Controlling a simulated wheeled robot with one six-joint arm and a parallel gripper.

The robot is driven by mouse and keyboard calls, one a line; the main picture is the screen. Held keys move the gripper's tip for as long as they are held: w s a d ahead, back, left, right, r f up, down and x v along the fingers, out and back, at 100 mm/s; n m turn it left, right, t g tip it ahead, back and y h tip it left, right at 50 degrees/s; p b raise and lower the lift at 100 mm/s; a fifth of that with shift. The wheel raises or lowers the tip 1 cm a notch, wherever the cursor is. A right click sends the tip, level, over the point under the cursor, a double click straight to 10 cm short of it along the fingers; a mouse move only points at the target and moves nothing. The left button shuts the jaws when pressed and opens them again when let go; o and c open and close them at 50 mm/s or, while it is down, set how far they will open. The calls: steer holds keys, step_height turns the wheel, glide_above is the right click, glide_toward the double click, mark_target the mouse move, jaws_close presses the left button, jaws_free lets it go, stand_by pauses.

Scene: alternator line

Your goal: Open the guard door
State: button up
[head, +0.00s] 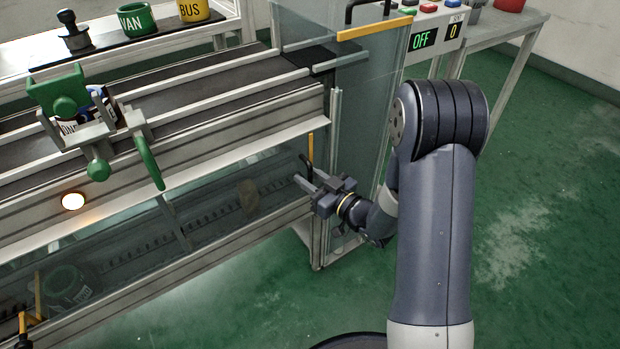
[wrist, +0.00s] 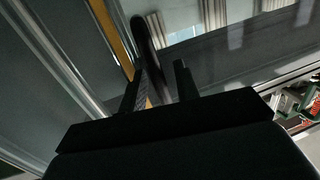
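A clear guard panel (head: 215,207) with a yellow edge strip (head: 310,148) and a black handle (head: 304,162) runs along the lower front of the conveyor. I cannot tell for certain that this panel is the guard door. My gripper (head: 307,177) is at the panel's right end, by the handle. In the wrist view, the dark handle (wrist: 148,45) reaches down between the two fingers of my gripper (wrist: 158,88). The fingers stand apart, and I see no clear contact with the handle. The yellow strip (wrist: 112,38) runs beside it. The handle's lower part is hidden.
Another clear panel (head: 362,110) with a yellow strip and black handle stands above, near the OFF display (head: 423,40). A green clamp fixture (head: 65,95) sits on the conveyor at left. A lit round lamp (head: 73,201) is on the conveyor front. Green floor is clear at right.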

jaws_close()
steer(key=shift+s, duration=0.1)
stand_by(0.6)
